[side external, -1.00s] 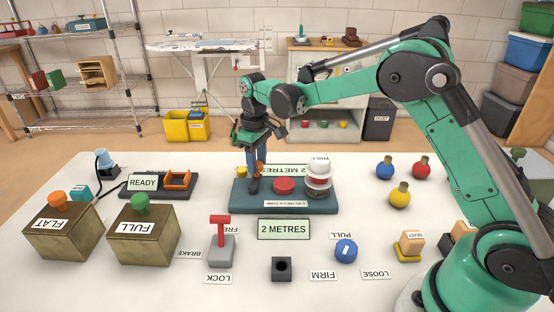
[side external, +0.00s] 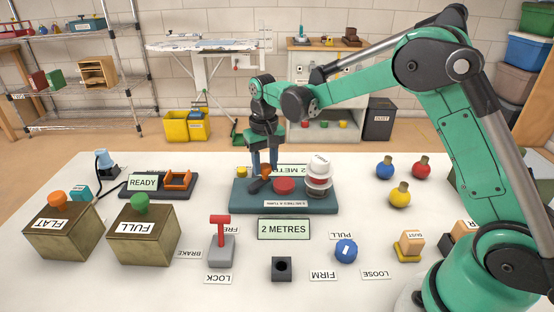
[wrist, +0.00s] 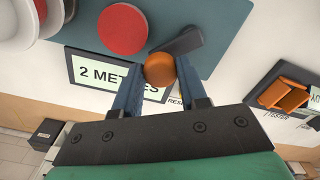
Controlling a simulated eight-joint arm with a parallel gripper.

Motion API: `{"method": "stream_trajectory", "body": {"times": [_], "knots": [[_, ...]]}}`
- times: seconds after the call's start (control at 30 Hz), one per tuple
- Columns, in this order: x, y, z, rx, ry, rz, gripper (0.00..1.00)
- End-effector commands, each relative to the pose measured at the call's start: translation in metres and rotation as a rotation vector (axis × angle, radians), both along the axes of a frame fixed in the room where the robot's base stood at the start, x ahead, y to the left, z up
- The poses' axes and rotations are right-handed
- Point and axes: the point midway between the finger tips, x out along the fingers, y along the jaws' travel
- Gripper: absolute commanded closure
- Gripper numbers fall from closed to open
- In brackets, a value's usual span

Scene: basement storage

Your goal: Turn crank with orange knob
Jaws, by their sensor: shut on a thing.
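The orange knob (side external: 267,169) sits on the dark crank arm (side external: 258,184) at the left part of the blue-green base plate (side external: 240,203). My gripper (side external: 265,166) reaches down from behind with its blue fingers at the knob. In the wrist view, the orange knob (wrist: 160,68) lies between the fingertips of my gripper (wrist: 160,88), which are shut on it. The dark crank arm (wrist: 183,42) runs from the knob towards the upper right. A red disc (side external: 284,185) is right of the crank, and a white and red stack (side external: 319,168) stands beyond it.
A 2 METRES display (side external: 284,229) stands in front of the base plate. A READY sign (side external: 143,183) and an orange holder (side external: 177,180) are to the left. A red lever (side external: 220,222) and blue knob (side external: 346,251) are nearer.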

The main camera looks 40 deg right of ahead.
Motion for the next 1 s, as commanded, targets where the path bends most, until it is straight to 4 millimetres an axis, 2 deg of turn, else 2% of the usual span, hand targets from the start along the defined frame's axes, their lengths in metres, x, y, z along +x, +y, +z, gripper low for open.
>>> {"method": "stream_trajectory", "body": {"times": [0.4, 0.43, 0.53, 0.87, 1.0], "knots": [[0.0, 0.0, 0.001, 0.0, 0.0, -0.008, 1.0], [0.0, 0.0, 0.001, 0.0, 0.0, -0.008, 0.6], [0.0, 0.0, 0.001, 0.0, 0.0, -0.008, 0.31], [0.0, 0.0, 0.002, 0.0, 0.0, -0.008, 0.31], [0.0, 0.0, 0.019, 0.0, 0.0, -0.008, 0.31]]}}
